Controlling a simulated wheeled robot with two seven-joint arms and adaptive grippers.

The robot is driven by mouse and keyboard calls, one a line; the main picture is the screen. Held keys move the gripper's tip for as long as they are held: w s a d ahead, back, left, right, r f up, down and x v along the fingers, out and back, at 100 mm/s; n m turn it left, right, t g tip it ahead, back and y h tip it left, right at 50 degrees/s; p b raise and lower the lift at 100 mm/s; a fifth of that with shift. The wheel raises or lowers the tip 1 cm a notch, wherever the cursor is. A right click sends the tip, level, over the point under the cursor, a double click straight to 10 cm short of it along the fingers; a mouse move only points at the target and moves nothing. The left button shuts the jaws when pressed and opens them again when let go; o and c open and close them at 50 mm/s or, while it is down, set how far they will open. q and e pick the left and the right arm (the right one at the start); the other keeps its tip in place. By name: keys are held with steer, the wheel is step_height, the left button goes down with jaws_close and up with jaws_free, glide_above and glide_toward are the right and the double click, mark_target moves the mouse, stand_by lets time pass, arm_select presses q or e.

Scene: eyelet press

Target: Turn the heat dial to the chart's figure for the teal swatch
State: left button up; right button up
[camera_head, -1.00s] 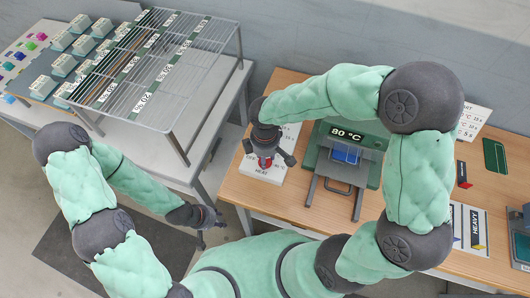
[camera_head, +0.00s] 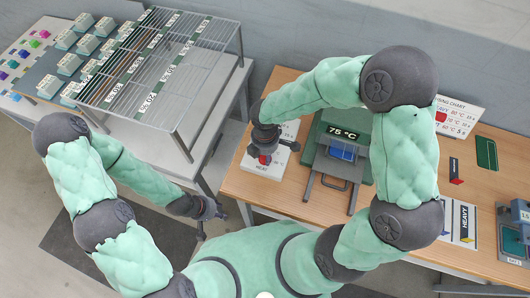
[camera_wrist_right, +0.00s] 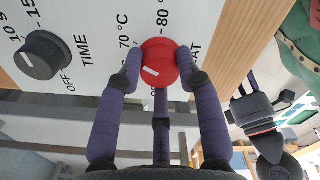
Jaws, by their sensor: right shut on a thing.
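The red heat dial (camera_wrist_right: 160,60) fills the space between the fingertips of my right gripper (camera_wrist_right: 158,72) in the right wrist view. That gripper is shut on it, and the dial's white pointer mark shows. Printed figures 70 °C and 80 °C stand around it. In the head view the dial (camera_head: 265,159) sits under my right gripper (camera_head: 270,146). The press display (camera_head: 343,131) reads 75 °C. The chart (camera_head: 461,118) is partly hidden by my right arm. I cannot pick out the teal swatch surely. My left gripper (camera_head: 206,209) is left of the wooden table, away from the dial.
A black time dial (camera_wrist_right: 40,55) sits beside the heat dial. The press (camera_head: 342,168) holds a blue piece under its head. A wire rack (camera_head: 165,70) stands on the grey table at left, beside small boxes and coloured pieces. A floor gap separates the tables.

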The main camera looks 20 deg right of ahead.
steer(key=o, duration=1.2)
steer(key=shift+c, duration=0.2)
steer(key=shift+r, duration=0.1)
steer(key=shift+r, duration=0.3)
step_height(320, 180, up, 11)
steer(key=shift+r, duration=0.1)
